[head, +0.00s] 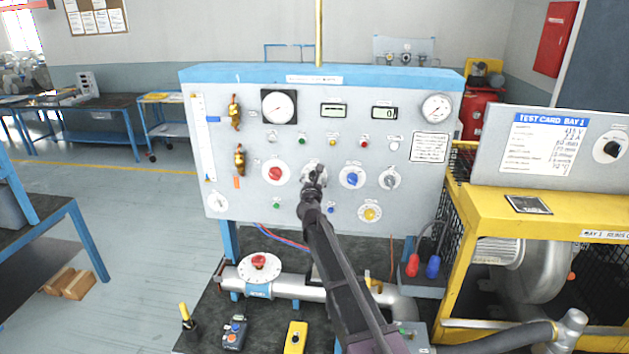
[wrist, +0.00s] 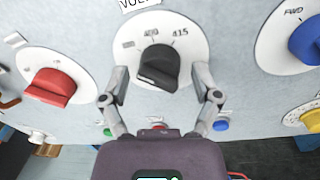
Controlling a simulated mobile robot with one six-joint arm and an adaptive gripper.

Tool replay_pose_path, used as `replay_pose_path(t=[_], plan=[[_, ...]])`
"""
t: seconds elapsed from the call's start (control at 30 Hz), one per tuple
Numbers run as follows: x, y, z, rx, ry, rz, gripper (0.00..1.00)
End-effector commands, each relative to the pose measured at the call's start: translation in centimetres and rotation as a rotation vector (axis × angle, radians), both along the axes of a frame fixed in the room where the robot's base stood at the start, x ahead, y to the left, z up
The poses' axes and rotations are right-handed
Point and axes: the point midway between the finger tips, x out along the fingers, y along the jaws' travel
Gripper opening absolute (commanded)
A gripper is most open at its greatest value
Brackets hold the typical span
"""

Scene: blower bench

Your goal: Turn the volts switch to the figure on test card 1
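The volts switch is a black knob (wrist: 158,68) on a round white dial (wrist: 190,35) with a partly cut-off "VOLTS" label above. The dial shows "400" near top centre, "415" to its right and an unreadable mark at left. The knob's ridge points roughly upward; its exact setting is unclear. My gripper (wrist: 160,82) is open, its fingers on either side of the knob, with no clear contact. In the head view my gripper (head: 313,182) covers most of the switch. The test card (head: 545,145) is headed "TEST CARD BAY 1"; its handwritten figures are too small to read surely.
A red knob (wrist: 50,86) sits left of the switch and a blue knob (wrist: 308,42) right of it. A yellow knob (head: 370,214) is lower right. Small green and blue buttons lie below. A pipe with a red-handled valve (head: 259,262) runs along the bench below the panel.

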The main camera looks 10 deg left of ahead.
Motion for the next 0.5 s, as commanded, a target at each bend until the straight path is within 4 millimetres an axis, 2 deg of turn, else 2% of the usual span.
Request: replay_pose_path(t=[0.03, 0.2, 0.5], plan=[[0.0, 0.0, 0.0, 0.0, 0.0, 0.0, 0.53], [0.0, -0.01, 0.0, 0.0, 0.0, 0.0, 0.05], [0.01, -0.11, -0.01, 0.012, 0.0, -0.002, 0.05]])
